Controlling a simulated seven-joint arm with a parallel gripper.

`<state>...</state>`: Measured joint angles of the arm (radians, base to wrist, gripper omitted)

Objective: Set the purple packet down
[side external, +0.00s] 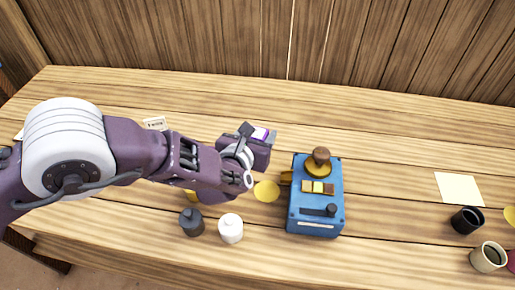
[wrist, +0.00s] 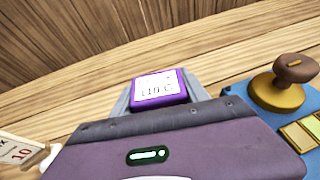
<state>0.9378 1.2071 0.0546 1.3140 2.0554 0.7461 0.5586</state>
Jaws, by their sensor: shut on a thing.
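The purple packet (wrist: 159,87) shows in the wrist view with a white label on its face. The label's writing seems to read "110 C", but I cannot be sure. My gripper (side external: 258,136) is shut on the packet and hides its lower part in the wrist view. In the side view the packet (side external: 263,134) is a small purple and white patch at the gripper's end. The gripper is left of the blue balance device (side external: 316,222) and over the table. I cannot tell how high the packet is above the wood.
The blue device carries a brass pan with a brown knob (side external: 321,156). A dark jar (side external: 191,222) and a white jar (side external: 230,228) stand in front of my arm. A yellow disc (side external: 267,191) lies beside the device. Two cups (side external: 467,220) and a pale sheet (side external: 459,188) are at right.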

